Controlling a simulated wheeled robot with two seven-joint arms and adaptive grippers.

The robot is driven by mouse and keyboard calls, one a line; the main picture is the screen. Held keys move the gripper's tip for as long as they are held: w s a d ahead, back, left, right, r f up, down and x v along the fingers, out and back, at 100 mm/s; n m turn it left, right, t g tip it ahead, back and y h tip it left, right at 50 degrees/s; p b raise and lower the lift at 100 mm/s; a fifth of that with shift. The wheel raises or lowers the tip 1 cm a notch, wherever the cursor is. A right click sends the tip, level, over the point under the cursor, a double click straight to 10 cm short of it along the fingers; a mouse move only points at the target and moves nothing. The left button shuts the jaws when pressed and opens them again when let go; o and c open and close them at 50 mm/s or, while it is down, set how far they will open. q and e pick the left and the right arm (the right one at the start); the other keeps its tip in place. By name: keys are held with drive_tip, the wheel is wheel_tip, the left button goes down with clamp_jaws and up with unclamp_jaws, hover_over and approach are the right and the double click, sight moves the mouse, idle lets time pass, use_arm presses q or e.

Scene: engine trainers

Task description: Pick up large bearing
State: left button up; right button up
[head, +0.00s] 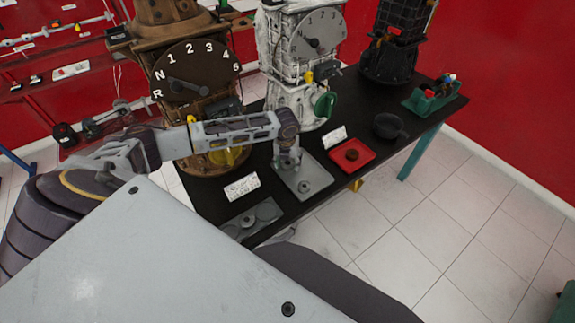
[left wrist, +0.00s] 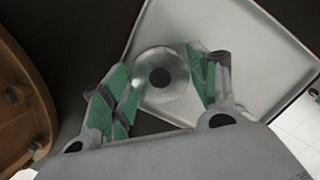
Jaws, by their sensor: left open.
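A round, pale metal bearing (left wrist: 162,78) with a dark centre hole lies flat on a light grey tray (left wrist: 255,60) in the left wrist view. My left gripper (head: 290,162) points down over the tray's back part. In the left wrist view its green-padded fingers (left wrist: 165,88) are open, one on each side of the bearing, with nothing held. Whether the pads touch it or how high they are, I cannot tell. My right gripper is not in view.
A brown engine trainer (head: 185,110) and a white one (head: 300,75) stand behind. A red tray (head: 367,150) and a black pan-like dish (head: 388,126) lie to the right. Another grey tray (head: 230,234) with round parts is at the front left, near the table edge.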

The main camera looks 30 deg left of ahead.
sight(287, 163)
use_arm(q)
drive_tip(key=shift+c, duration=0.4)
drive_tip(key=c, duration=0.8)
drive_tip(key=shift+r, duration=0.1)
drive_tip(key=shift+r, duration=4.95)
